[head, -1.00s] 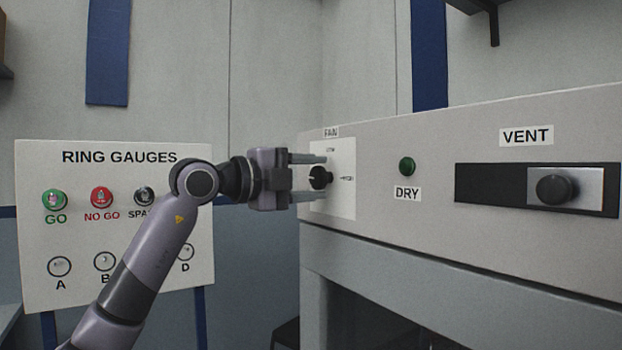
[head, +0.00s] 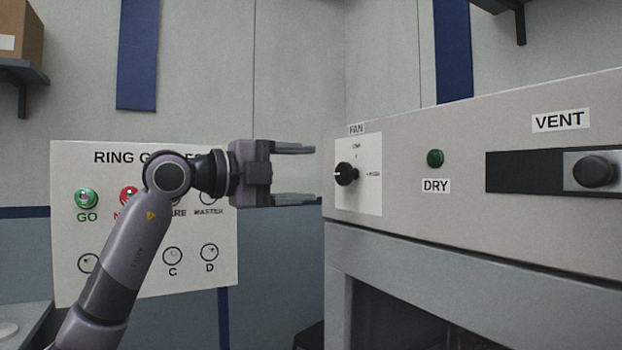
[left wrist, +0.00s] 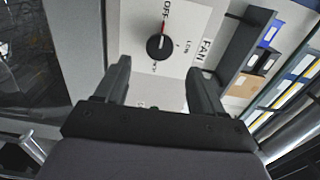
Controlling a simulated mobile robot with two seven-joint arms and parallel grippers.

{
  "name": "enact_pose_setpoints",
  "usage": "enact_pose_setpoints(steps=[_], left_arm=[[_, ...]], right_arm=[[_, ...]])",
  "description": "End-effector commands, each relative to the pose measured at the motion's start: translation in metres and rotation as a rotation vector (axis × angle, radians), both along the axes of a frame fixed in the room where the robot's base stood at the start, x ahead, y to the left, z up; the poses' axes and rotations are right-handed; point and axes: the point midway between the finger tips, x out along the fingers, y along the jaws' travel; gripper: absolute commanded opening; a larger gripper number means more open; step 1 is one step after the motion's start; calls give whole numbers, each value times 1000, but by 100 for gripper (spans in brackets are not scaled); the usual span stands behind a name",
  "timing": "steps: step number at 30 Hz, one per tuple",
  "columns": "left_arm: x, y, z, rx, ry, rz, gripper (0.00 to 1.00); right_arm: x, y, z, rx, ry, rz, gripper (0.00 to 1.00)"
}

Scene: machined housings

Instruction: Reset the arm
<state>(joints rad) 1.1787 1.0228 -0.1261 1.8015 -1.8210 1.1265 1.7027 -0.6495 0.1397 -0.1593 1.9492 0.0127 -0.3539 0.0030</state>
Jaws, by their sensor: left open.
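My left gripper (head: 294,172) is open and empty. In the head view it stands to the left of the fan knob (head: 346,174), with a gap between its fingertips and the knob. The black knob sits on a white plate (head: 371,190) labelled FAN on the grey machine. In the left wrist view the gripper's two fingers (left wrist: 160,80) are spread below the knob (left wrist: 159,47), whose red mark points toward OFF. My right gripper is not in view.
The grey machine (head: 460,225) also carries a green DRY button (head: 435,158) and a black VENT slider knob (head: 594,172). A ring gauges board (head: 110,285) stands behind my left arm. A shelf (head: 22,72) with a cardboard box (head: 22,35) is at upper left.

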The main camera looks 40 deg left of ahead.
Motion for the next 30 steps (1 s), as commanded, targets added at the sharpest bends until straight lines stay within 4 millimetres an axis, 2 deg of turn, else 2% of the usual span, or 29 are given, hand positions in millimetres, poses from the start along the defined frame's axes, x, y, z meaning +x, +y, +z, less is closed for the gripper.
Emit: enact_pose_setpoints(steps=[14,17,20,25,27,30], left_arm=[[0,0,0,0,1,-1,69],[3,-9,-5,1,-9,-33,69],[8,-37,-17,-12,-45,-129,69],[8,-102,-46,-131,-177,-369,69],[4,-120,-56,-224,-237,-437,69],[-2,-134,-70,-383,-312,-484,69]], right_arm=[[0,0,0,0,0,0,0],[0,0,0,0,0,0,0],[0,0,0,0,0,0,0],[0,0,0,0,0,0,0],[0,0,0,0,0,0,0],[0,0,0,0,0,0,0]])
